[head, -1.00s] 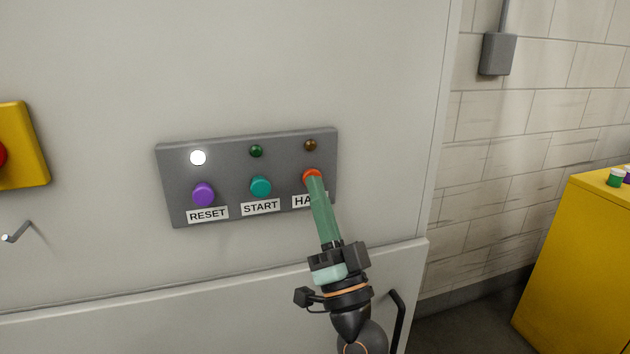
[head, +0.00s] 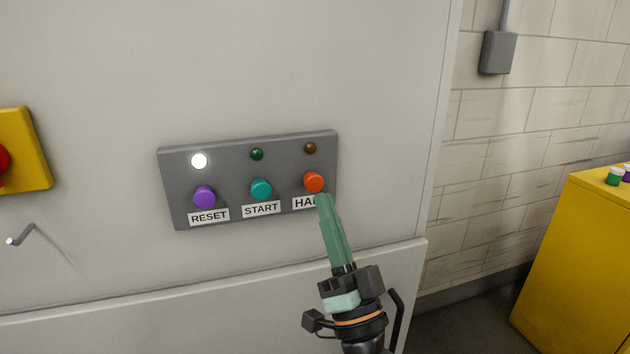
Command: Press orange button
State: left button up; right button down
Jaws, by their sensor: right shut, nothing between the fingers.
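The orange button (head: 314,182) is at the right end of a grey control panel (head: 235,171), above a label that reads "HA" with the rest hidden by my gripper. The button is fully visible. My right gripper (head: 324,198) is shut and empty, with its green fingertips just below and slightly right of the button, over the label in the picture. A small gap shows between tips and button. The lamp (head: 310,148) above the orange button is dull brown. My left gripper is not in view.
A teal START button (head: 261,190) and a purple RESET button (head: 205,197) sit left on the panel. A white lamp (head: 199,161) glows above RESET; the green lamp (head: 257,154) is dark. A red button on a yellow box (head: 32,150) and a yellow cabinet (head: 570,270) stand at the sides.

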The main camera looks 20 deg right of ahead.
jog(key=s, duration=0.2)
jog(key=shift+s, duration=0.4)
dwell(0.4)
